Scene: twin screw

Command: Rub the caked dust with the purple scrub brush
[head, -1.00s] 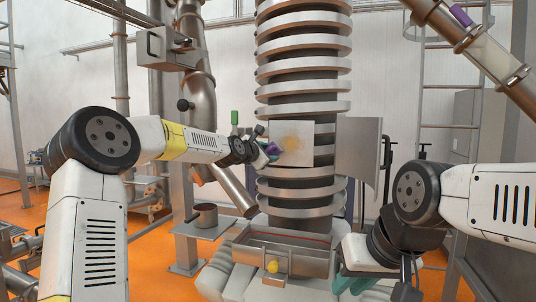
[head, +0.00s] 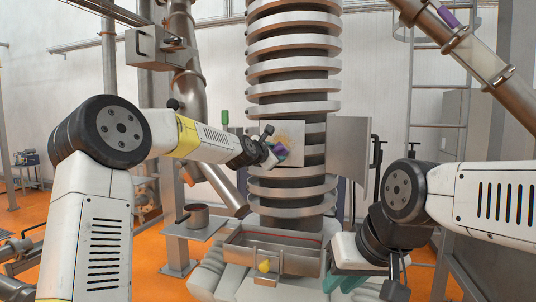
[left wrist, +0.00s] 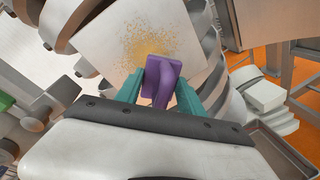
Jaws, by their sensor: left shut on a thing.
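The caked dust (head: 290,137) is a yellow-brown speckled patch on a pale square plate (head: 297,158) on the front of the screw column. It also shows in the left wrist view (left wrist: 148,46). My left gripper (head: 272,157) is shut on the purple scrub brush (head: 281,150), which shows between the teal fingers in the left wrist view (left wrist: 161,80). The brush overlaps the lower edge of the dust there; I cannot tell if it touches the plate. My right gripper (head: 345,281) is low at the right, its fingertips partly hidden.
An open hinged door (head: 349,145) stands right of the plate. A pot (head: 197,216) stands on a small side table (head: 193,232) at the left.

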